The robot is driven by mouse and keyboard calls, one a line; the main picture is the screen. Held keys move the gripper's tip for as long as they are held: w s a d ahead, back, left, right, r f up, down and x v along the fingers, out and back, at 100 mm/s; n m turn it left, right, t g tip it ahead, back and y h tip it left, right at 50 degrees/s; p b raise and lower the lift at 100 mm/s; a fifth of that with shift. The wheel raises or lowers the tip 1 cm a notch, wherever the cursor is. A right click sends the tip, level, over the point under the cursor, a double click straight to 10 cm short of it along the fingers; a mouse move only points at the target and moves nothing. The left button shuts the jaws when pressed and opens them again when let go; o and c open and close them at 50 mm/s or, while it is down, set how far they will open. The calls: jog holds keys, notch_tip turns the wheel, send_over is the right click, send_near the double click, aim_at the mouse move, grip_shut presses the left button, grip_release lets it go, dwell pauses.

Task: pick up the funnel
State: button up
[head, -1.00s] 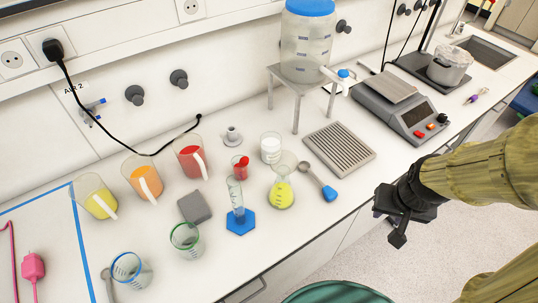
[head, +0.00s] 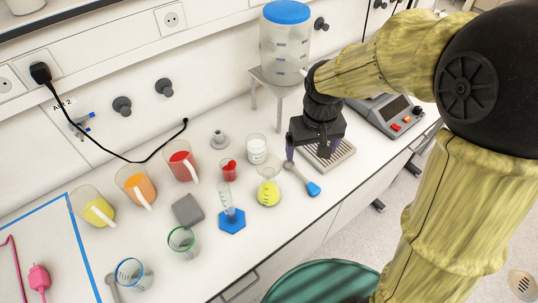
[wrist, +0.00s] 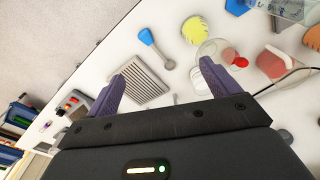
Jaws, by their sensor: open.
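The blue-lidded tank (head: 285,42) is on a stand at right. A black cable (head: 152,156) runs behind the pitchers.

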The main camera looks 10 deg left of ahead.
aim_at(271, 165)
jog(key=a+r+n+p, duration=0.2)
jog(key=a+r, duration=0.3)
jog(key=a, duration=0.5)
jog(key=shift+s+r+n+g, duration=0.15)
jog(key=shift+r+n+g, duration=0.15)
jog(key=shift+r+g, duration=0.1)
jog(key=shift+a, duration=0.1)
jog(key=shift+f, duration=0.2)
notch_tip(271, 165, down, 12)
jog(key=p, duration=0.3)
jog(key=shift+p, duration=0.4)
jog(key=shift+f, duration=0.1)
